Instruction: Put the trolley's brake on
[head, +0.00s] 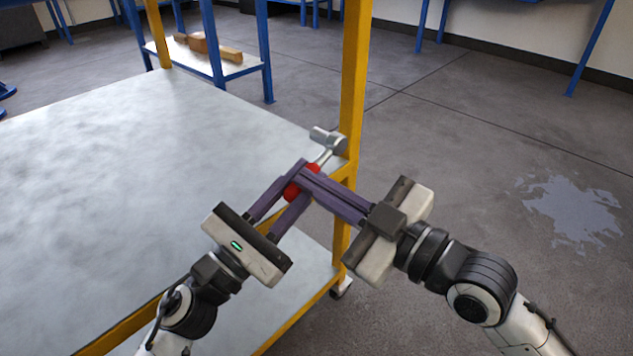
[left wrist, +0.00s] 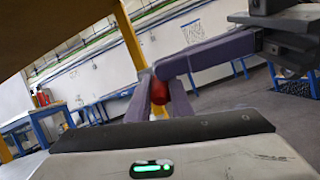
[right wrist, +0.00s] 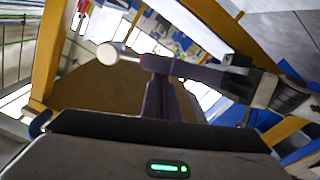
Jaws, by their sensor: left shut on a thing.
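A hammer-like tool with a silver head (head: 326,138) and red handle (head: 290,190) is held above the trolley's near right edge. My left gripper (head: 304,178) is shut on the red handle, which shows between its fingers in the left wrist view (left wrist: 159,92). My right gripper (head: 312,180) comes from the right, its fingers lying close together at the handle just below the head; whether they grip it is hidden. The silver head also shows in the right wrist view (right wrist: 108,53). The trolley has yellow posts and a grey top (head: 130,150). A caster (head: 342,288) shows low at its corner; no brake can be made out.
A yellow post (head: 354,80) rises just behind the tool. A lower trolley shelf (head: 300,265) lies beneath my grippers. A blue-legged table with wooden pieces (head: 205,45) stands at the back. Floor on the right is open, with a pale patch (head: 572,208).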

